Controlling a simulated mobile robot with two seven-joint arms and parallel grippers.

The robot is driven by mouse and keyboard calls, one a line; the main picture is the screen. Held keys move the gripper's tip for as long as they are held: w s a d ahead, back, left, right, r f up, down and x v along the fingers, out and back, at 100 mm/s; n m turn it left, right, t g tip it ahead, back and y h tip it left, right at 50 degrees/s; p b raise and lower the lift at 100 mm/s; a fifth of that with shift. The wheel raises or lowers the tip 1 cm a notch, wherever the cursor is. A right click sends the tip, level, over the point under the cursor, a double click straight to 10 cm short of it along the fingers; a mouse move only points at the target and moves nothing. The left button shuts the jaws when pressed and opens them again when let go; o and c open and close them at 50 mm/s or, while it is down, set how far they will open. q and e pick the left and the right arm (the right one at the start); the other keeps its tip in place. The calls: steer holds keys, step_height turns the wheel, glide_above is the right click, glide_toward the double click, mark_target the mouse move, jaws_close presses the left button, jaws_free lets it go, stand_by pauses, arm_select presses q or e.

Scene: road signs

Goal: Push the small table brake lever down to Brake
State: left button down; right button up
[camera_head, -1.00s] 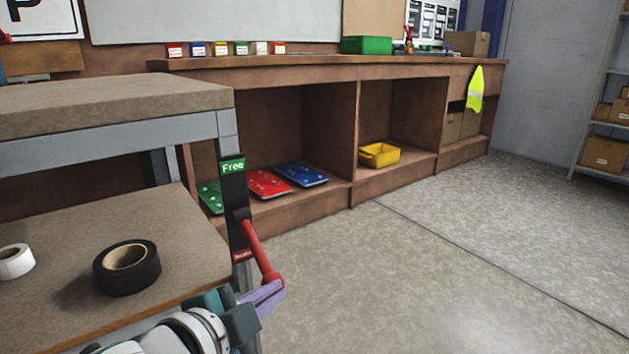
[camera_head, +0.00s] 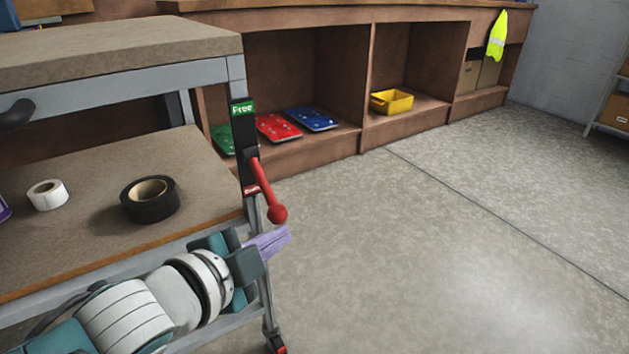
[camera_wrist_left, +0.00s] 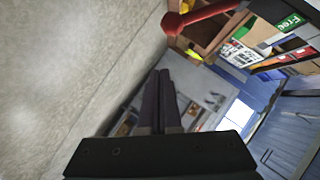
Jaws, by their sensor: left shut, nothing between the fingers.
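The red brake lever (camera_head: 265,187) with its round knob is on a black plate at the small table's (camera_head: 118,223) corner leg. It slants down and to the right from its pivot, with the knob below the level of the red lower label (camera_head: 251,190). The green Free label (camera_head: 243,108) tops the plate. My left gripper (camera_head: 275,241) is shut and empty, just below the knob in the head view, with a small gap in the picture. In the left wrist view, the lever (camera_wrist_left: 205,15) shows beyond the shut fingertips (camera_wrist_left: 160,75). My right gripper is out of view.
Black tape (camera_head: 150,205) and white tape (camera_head: 47,195) lie on the lower shelf. A workbench with open bays behind holds colored plates (camera_head: 278,128) and a yellow bin (camera_head: 391,101). The floor (camera_head: 430,240) to the right is clear.

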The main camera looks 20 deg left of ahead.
arm_select(q)
steer(key=p+v, duration=0.2)
steer(key=v, duration=0.5)
steer(key=shift+s+a+r, duration=0.25)
steer(key=shift+a, duration=0.2)
steer(key=shift+r, duration=0.1)
steer(key=s+r+n+g+y+p, duration=0.1)
steer(key=s+r+n+g+p, duration=0.4)
steer(key=r+p, duration=0.55)
steer(key=s+r+n+g+p, duration=0.2)
steer(key=s+r+n+p, duration=0.1)
steer(key=s+r+p, duration=0.55)
steer(key=s+r+n+g+y+p, duration=0.1)
steer(key=s+r+n+g+p, duration=0.25)
steer(key=r+p, duration=0.85)
step_height(320, 180, up, 36)
steer(key=p, duration=3.2)
steer(key=shift+p, duration=0.3)
steer(key=shift+s+f+t, duration=0.1)
steer(key=shift+t, duration=0.15)
